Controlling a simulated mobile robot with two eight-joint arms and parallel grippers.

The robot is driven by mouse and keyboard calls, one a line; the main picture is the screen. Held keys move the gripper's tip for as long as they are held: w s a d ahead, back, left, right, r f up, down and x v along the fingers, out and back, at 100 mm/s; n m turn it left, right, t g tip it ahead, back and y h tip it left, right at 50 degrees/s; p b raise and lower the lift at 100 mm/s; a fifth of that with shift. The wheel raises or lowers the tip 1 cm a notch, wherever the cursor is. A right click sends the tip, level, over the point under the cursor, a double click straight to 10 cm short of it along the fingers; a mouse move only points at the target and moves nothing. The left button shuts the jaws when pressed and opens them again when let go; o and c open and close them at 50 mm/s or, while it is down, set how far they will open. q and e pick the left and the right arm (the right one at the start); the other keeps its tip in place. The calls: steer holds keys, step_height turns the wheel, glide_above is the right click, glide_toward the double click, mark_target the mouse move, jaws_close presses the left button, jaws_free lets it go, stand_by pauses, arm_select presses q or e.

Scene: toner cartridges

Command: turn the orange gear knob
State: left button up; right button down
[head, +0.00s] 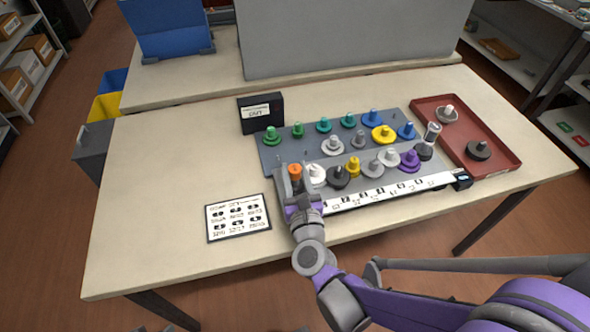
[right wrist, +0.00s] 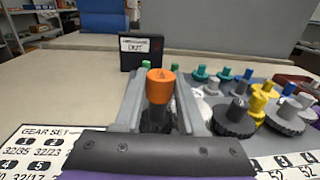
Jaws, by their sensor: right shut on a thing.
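The orange gear knob (head: 295,171) stands at the front left corner of the grey gear board (head: 268,152). In the right wrist view the orange knob (right wrist: 160,86) has a small arrow mark on its top and a dark shaft below it. My right gripper (head: 294,178) is at the knob, with its grey fingers (right wrist: 160,105) on either side, shut on it. The knob's base is partly hidden by the fingers and the gripper body. My left gripper is in neither view.
Several coloured gears (head: 383,134) stand on the board right of the knob. A black display box (head: 261,112) stands behind it. A printed gear card (head: 238,217) lies to the left. A red tray (head: 500,152) holds gears at the right. The table's left side is clear.

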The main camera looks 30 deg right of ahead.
steer(key=shift+n+y, duration=0.4)
steer(key=shift+y, duration=0.2)
steer(key=c, duration=0.5)
jaws_free()
